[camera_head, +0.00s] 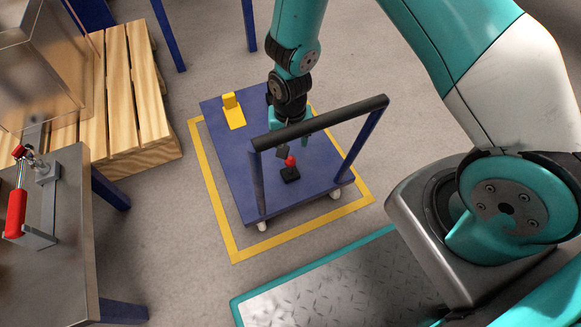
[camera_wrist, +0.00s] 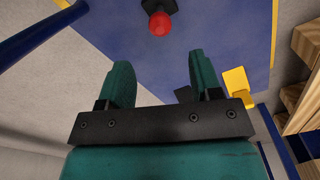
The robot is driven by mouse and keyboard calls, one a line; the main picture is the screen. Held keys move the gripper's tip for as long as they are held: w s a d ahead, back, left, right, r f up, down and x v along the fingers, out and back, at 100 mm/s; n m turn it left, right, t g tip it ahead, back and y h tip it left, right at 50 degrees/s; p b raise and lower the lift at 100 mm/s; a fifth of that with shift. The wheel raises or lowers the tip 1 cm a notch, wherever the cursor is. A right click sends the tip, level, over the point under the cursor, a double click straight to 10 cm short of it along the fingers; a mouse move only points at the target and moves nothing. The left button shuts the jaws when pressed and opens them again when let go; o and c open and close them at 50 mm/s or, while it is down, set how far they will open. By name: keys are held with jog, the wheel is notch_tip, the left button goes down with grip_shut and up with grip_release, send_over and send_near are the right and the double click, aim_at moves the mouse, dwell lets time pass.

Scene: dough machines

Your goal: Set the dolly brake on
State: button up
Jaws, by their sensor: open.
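The dolly (camera_head: 232,172) is a blue flat deck on white casters with a black-topped push handle (camera_head: 330,120). A red ball knob (camera_head: 290,161) on a small black base (camera_head: 290,175) stands on the deck. A yellow pedal-like piece (camera_head: 234,112) sits at the deck's far left corner. My gripper (camera_wrist: 160,66) is open and empty above the deck. In the wrist view the red knob (camera_wrist: 160,24) shows beyond the fingertips, apart from them, and the yellow piece (camera_wrist: 238,86) is to the right. In the head view the handle partly hides my gripper.
Yellow floor tape (camera_head: 218,215) frames the dolly. A metal table (camera_head: 60,270) with a red-handled clamp (camera_head: 17,212) stands at left. A wooden pallet (camera_head: 150,100) with a clear box (camera_head: 40,75) is behind it. The dolly's handle bar is close to my arm.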

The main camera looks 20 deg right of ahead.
aim_at(290, 158)
notch_tip(290, 158, down, 12)
jog(key=b, duration=0.5)
jog(key=shift+r, duration=0.25)
jog(key=shift+r, duration=0.1)
grip_shut()
